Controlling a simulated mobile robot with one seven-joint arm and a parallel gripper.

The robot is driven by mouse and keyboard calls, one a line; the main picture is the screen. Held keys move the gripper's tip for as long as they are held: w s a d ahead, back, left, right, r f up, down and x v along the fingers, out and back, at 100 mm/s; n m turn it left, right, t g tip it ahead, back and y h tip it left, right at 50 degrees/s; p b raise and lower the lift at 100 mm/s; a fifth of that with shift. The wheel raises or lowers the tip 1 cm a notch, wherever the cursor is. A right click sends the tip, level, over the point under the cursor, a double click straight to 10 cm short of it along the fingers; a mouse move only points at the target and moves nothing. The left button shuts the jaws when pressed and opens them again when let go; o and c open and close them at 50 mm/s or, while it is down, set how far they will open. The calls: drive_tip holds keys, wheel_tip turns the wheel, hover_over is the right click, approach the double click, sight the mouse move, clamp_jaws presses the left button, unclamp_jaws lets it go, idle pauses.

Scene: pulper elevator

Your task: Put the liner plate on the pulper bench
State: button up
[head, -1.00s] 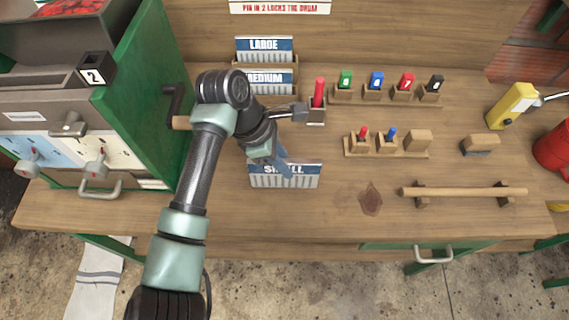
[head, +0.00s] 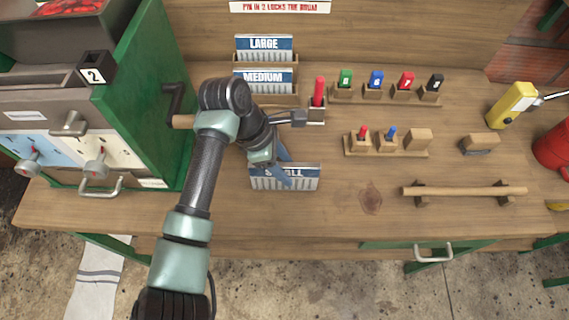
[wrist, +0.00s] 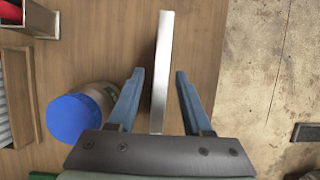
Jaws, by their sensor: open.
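The plate labelled SMALL (head: 304,183) stands upright on the pulper bench (head: 340,220) near its front edge, below the LARGE and MEDIUM plates. It has a blue band over pale vertical slots. My gripper (head: 285,172) is at this plate and covers part of its label. In the wrist view, my open gripper (wrist: 160,86) has one blue finger on each side of a thin, pale plate edge (wrist: 162,60). A gap shows on both sides of the edge. The plate's lower edge is hard to make out.
The LARGE plate (head: 264,42) and MEDIUM plate (head: 264,76) stand in wooden racks behind. A blue-lidded jar (wrist: 72,118) is beside the left finger. The green machine (head: 140,110) with its crank is left. A wooden rod (head: 465,190) lies on supports at right.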

drive_tip(key=shift+a+r, duration=0.2)
drive_tip(key=shift+r, duration=0.25)
drive_tip(key=b+v, duration=0.2)
drive_tip(key=v, duration=0.9)
drive_tip(key=shift+b, duration=0.3)
drive_tip(key=shift+r, duration=0.1)
